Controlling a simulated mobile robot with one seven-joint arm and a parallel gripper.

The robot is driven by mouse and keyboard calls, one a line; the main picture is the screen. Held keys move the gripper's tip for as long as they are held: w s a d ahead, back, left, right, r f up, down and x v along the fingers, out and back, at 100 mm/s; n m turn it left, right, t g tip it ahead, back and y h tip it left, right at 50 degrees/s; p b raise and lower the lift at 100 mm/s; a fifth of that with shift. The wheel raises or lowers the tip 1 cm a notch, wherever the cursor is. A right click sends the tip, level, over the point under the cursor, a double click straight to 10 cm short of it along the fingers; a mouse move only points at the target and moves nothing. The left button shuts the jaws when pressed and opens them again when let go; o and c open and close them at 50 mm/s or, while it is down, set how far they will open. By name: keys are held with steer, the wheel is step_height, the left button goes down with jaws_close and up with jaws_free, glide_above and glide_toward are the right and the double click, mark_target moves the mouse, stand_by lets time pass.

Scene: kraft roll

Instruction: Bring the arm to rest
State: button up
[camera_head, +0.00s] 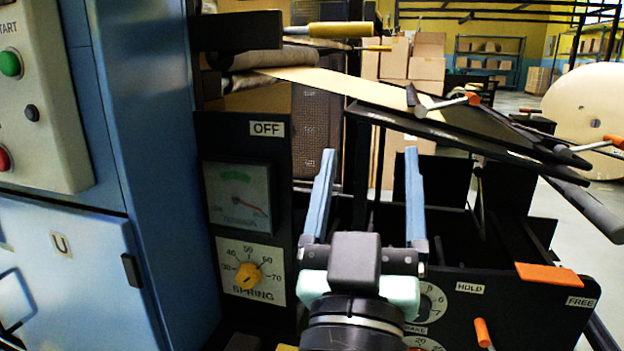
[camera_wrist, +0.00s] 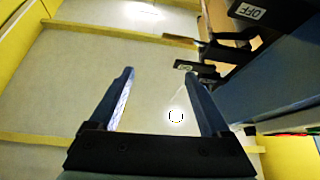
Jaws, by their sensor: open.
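My gripper (camera_head: 366,190) is at the lower middle of the head view, its two blue fingers pointing up and spread wide apart. Nothing shows between the fingers. It stands in front of the dark machine frame, right of the gauge panel. In the wrist view my gripper (camera_wrist: 160,88) is also open and empty, with a pale surface and a small bright round spot beyond it. My wrist hides part of the lower dial with the numbers.
A blue cabinet (camera_head: 150,130) with buttons stands at left. The yellow SPRING knob (camera_head: 248,276) is left of my gripper. A kraft strip (camera_head: 345,84) runs over dark plates. An orange-tipped lever (camera_head: 483,333) is at lower right. A large kraft roll (camera_head: 585,105) stands far right.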

steer(key=s+a+r+t+y, duration=0.45)
steer(key=s+r, duration=0.45)
steer(key=r, duration=0.5)
step_height(320, 180, up, 38)
steer(key=p, duration=3.8)
steer(key=shift+w+a+f+n+g+p, duration=0.2)
steer(key=shift+w+a+n+g+p, duration=0.1)
steer(key=shift+a+n+g, duration=0.1)
